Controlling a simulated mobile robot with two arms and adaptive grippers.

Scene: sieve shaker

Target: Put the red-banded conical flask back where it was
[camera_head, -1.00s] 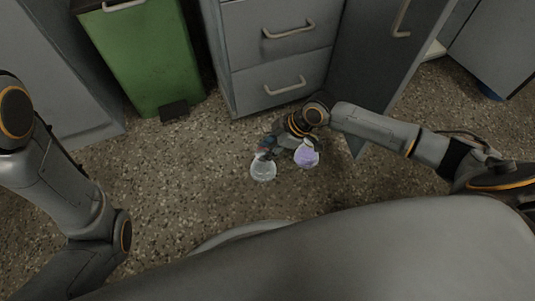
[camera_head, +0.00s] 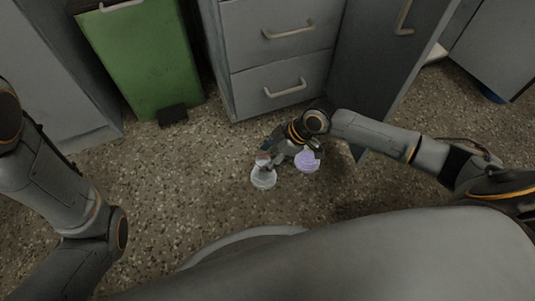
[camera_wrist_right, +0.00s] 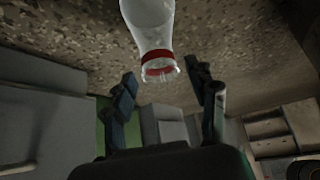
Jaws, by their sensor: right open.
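The red-banded conical flask (camera_head: 263,179) is clear and stands just left of the purple flask in the head view. In the right wrist view its neck with the red band (camera_wrist_right: 158,56) points toward my right gripper; part of its body is cut off by the top edge. My right gripper (camera_head: 270,158) is at the flask's neck in the head view. In the right wrist view the fingers of this gripper (camera_wrist_right: 165,88) are spread apart on either side of the neck's line, with visible gaps. My left arm shows at the left, but its gripper does not.
A flask with purple contents (camera_head: 307,162) is close beside my right gripper, partly covered by it. Grey drawers (camera_head: 280,60) and a green bin (camera_head: 150,65) stand beyond. Speckled floor (camera_head: 190,195) shows clear to the left of the flasks.

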